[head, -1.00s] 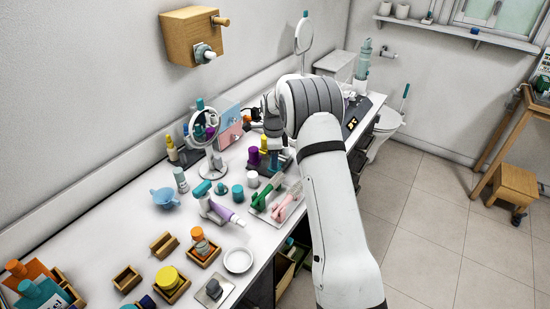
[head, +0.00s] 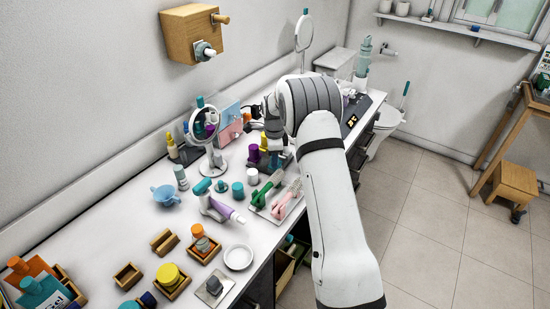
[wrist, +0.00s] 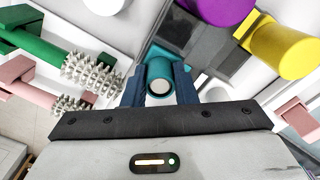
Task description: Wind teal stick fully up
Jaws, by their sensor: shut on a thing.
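In the wrist view the teal stick (wrist: 160,69) is seen end-on as a short teal tube with a pale round centre. My gripper (wrist: 160,78) has its two blue fingers on either side of it, shut on it. How far the stick is wound up cannot be told. A dark grey holder (wrist: 198,50) lies just beyond and to the right of it.
A purple stick (wrist: 220,8) and a yellow stick (wrist: 280,45) stand close on the right. Green (wrist: 45,50) and pink (wrist: 35,92) spiked brushes lie on the left. In the head view a round mirror (head: 206,125) stands left of my arm.

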